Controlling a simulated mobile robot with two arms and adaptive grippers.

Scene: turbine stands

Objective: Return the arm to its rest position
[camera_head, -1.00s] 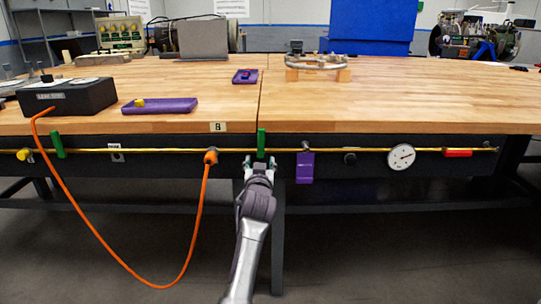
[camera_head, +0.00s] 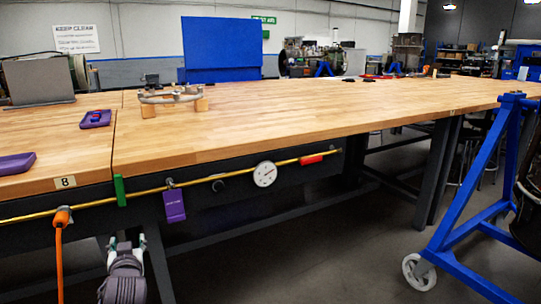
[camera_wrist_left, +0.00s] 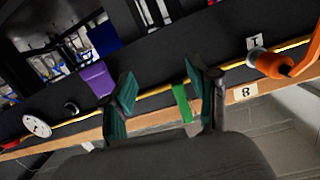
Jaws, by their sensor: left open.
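My left gripper (camera_head: 127,250) is low at the left of the head view, in front of the dark bench front and below the yellow rail (camera_head: 142,188). Its fingers are apart and nothing is between them. In the left wrist view its two green-padded fingers (camera_wrist_left: 160,98) also stand apart. A green handle (camera_head: 119,190) on the rail is above the gripper in the head view. In the wrist view the handle (camera_wrist_left: 182,103) shows between the fingers, beyond them; I see no contact. My right gripper is in neither view.
An orange hose (camera_head: 60,240) hangs from the rail at the left. A purple tag (camera_head: 174,205), a dial gauge (camera_head: 265,174) and a red handle (camera_head: 311,159) are along the rail. The wooden bench top (camera_head: 300,115) is mostly clear. A blue wheeled stand (camera_head: 470,210) is at the right.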

